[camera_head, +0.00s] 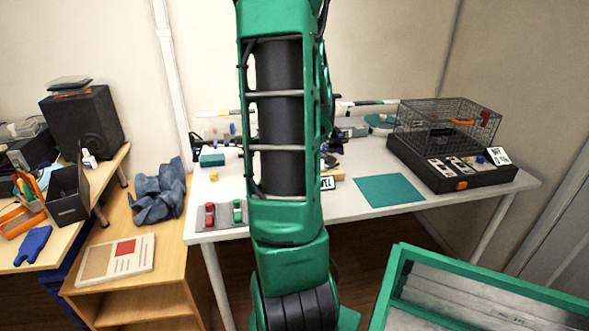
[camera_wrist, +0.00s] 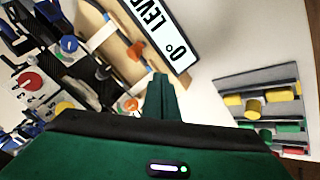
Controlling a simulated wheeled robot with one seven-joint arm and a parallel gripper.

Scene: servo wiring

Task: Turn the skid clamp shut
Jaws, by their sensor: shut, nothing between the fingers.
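In the wrist view, my gripper (camera_wrist: 163,84) is shut and empty, its green fingers close together. An orange knob (camera_wrist: 137,49) stands on the board just left of and beyond the fingertips. A second orange piece (camera_wrist: 131,104) lies left of the fingers, partly hidden by the gripper body. I cannot tell which of these is the skid clamp, nor whether it is turned. In the head view, my arm hides the gripper and most of the board.
Dark frame parts with a blue knob (camera_wrist: 69,44) and a red dial (camera_wrist: 32,82) crowd the left of the wrist view. A grey rack (camera_wrist: 262,84) holds coloured cylinders at right. In the head view, a teal mat (camera_head: 389,189) and wire cage (camera_head: 447,123) occupy the table's right.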

